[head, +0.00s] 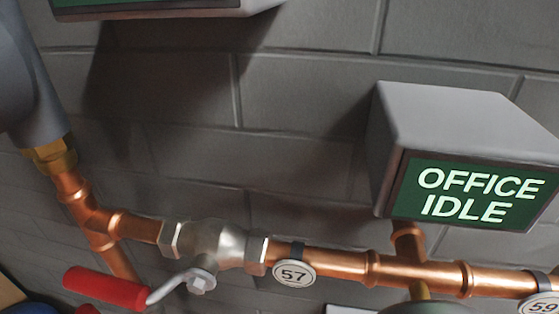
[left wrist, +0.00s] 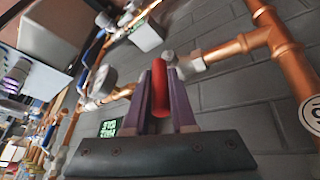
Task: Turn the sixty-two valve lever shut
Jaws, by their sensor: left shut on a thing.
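In the left wrist view my left gripper (left wrist: 161,76) has its two purple fingers closed on a red lever handle (left wrist: 160,92). The handle stands between the fingers, beside a pale metal valve body (left wrist: 190,68) on a copper pipe. A round tag (left wrist: 312,115) is cut off at the right edge, and I cannot read its full number. In the head view another red lever (head: 106,287) points left from a silver valve (head: 218,240) beside a tag reading 57 (head: 294,272). No gripper touches that lever. No tag reading sixty-two is legible. My right gripper is not in view.
A grey box with a green "OFFICE IDLE" display (head: 478,191) sticks out above the pipe in the head view. A tag reading 59 (head: 541,304) is cut off at the right. Copper pipes (left wrist: 285,55) and a small green display (left wrist: 108,128) surround the left gripper.

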